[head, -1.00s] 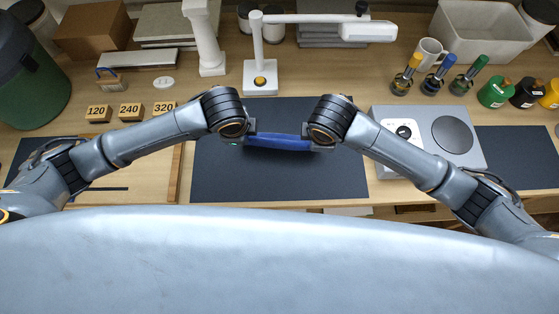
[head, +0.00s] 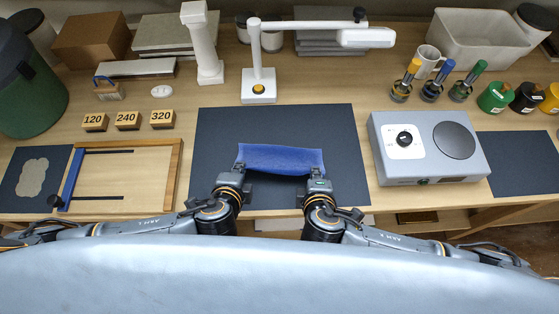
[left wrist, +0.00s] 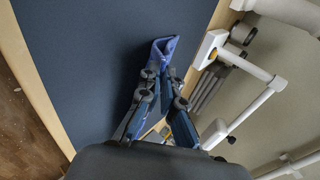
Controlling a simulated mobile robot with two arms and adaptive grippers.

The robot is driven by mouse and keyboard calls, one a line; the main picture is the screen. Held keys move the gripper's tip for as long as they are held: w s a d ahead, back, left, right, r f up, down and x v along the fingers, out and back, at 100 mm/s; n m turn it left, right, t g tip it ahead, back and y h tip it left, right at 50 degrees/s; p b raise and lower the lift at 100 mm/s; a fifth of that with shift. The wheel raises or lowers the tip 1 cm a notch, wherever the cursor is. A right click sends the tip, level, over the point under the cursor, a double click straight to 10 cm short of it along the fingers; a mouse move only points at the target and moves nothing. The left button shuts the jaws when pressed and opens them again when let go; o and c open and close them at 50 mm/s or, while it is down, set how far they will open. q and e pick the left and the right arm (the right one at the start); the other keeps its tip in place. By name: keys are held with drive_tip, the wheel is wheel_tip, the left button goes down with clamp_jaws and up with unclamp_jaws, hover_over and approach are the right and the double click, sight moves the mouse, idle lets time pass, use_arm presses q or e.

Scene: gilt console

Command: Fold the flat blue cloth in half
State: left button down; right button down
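The blue cloth (head: 280,158) is a wide, short band over the dark mat (head: 220,130) at the middle of the table. Its near edge sags between my two grippers. My left gripper (head: 239,169) is at its near left corner and my right gripper (head: 321,179) at its near right corner. Both look shut on the cloth. In the left wrist view, the cloth (left wrist: 165,47) shows as a narrow folded piece at the tips of my left gripper (left wrist: 160,72). Whether the cloth's underside touches the mat is hard to tell.
A white lamp (head: 258,88) stands behind the mat. A grey device with a round plate (head: 430,176) stands to the right. A wooden frame (head: 172,165) lies to the left, with numbered blocks (head: 127,120) behind it. The mat around the cloth is clear.

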use_arm(q)
drive_tip(key=shift+s+f+t, duration=0.2)
drive_tip(key=shift+s+t, duration=0.1)
drive_tip(key=shift+s, duration=0.1)
use_arm(e)
drive_tip(key=shift+s+f+t, duration=0.2)
drive_tip(key=shift+s+t, duration=0.1)
drive_tip(key=shift+s, duration=0.1)
use_arm(q)
drive_tip(key=shift+w, duration=0.1)
use_arm(e)
drive_tip(key=shift+w, duration=0.1)
use_arm(q)
drive_tip(key=c, duration=1.2)
unclamp_jaws()
use_arm(e)
drive_tip(key=c, duration=1.2)
unclamp_jaws()
use_arm(q)
drive_tip(key=shift+r, duration=0.1)
use_arm(e)
drive_tip(key=shift+r, duration=0.1)
